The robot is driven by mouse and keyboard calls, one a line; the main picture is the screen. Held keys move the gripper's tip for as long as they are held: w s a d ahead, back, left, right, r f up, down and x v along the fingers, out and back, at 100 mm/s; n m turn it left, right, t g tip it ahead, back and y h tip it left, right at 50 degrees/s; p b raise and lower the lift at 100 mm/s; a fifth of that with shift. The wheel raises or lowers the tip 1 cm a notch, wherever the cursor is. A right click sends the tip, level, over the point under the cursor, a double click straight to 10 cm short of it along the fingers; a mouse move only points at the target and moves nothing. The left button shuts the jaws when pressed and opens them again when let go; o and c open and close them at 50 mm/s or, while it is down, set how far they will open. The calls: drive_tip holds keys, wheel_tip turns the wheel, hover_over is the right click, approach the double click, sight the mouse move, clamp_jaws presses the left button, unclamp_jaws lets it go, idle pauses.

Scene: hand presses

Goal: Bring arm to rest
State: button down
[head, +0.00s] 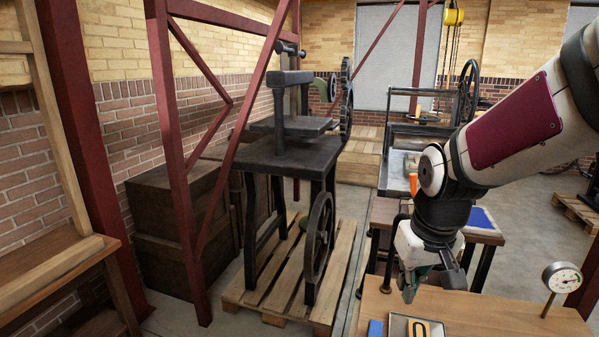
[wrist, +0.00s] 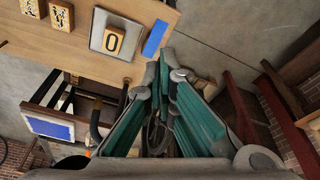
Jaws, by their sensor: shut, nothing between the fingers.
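My gripper (head: 409,291) points downward at the front right of the head view, above the left end of a wooden table (head: 470,305). My arm comes in from the right edge. In the wrist view the teal fingers of my gripper (wrist: 159,62) meet at their tips, shut with nothing between them. A block marked "0" (wrist: 113,41) lies on a grey tray (wrist: 98,22), apart from the fingers. The block (head: 419,328) also shows at the bottom edge of the head view.
A blue block (wrist: 155,38) lies beside the tray. Two more marked blocks (wrist: 61,14) lie farther along the table. A dial gauge (head: 562,278) stands at the table's right. A black press (head: 288,130) stands on a pallet (head: 262,302) behind a red steel frame (head: 172,130).

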drive_tip(key=s+r+t, duration=0.1)
drive_tip(key=s+r, duration=0.3)
drive_tip(key=s, duration=0.4)
drive_tip(key=s+r+m+t, duration=0.1)
drive_tip(key=s+r, duration=0.3)
drive_tip(key=s, duration=0.5)
drive_tip(key=shift+r+t, duration=0.15)
drive_tip(key=shift+t, duration=0.15)
